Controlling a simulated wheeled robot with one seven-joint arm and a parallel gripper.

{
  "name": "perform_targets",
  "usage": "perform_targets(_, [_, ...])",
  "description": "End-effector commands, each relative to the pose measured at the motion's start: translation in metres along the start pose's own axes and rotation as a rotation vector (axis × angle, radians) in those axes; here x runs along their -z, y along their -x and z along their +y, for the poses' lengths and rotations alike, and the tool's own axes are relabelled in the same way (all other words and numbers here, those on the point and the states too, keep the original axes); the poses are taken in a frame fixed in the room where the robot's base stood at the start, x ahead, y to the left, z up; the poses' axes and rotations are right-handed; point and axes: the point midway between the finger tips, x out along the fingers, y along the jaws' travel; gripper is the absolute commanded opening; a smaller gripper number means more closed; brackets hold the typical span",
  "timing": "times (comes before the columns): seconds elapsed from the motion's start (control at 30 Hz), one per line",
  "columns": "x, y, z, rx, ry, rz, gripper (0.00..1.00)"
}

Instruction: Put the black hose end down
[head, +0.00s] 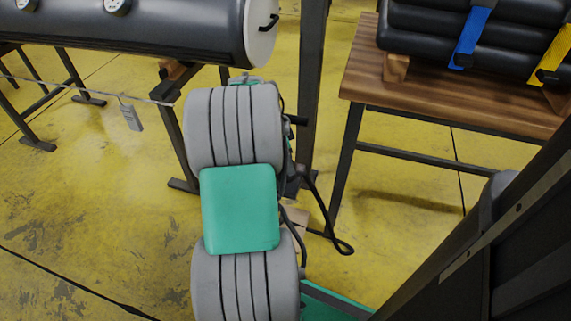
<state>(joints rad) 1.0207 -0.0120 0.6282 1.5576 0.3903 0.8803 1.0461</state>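A thin black hose-like line (328,215) shows just right of my arm in the head view. It bends in a narrow loop low over the yellow floor, and both its ends pass behind my arm. A short dark stub (298,120) sticks out to the right of my arm's upper part. I cannot tell whether it is the hose end. My grey and green arm fills the middle of the view. My gripper's fingers do not show, so I cannot see whether they touch the hose.
A large black tube (185,30) with white gauges and a white end cap rests on a stand at upper left. A wooden table (365,75) at right bears black rolls with blue and yellow straps. A thin line with a grey tag (131,117) hangs left. Floor (100,200) at left is clear.

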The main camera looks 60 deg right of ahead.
Motion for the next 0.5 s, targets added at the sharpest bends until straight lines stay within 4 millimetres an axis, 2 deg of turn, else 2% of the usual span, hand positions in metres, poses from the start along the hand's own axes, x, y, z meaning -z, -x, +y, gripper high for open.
perform_targets(0.33, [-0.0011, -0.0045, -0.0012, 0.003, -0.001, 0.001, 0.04])
perform_targets(0.37, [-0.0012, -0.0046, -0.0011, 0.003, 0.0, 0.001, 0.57])
perform_targets(0.5, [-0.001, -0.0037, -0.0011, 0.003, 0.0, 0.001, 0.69])
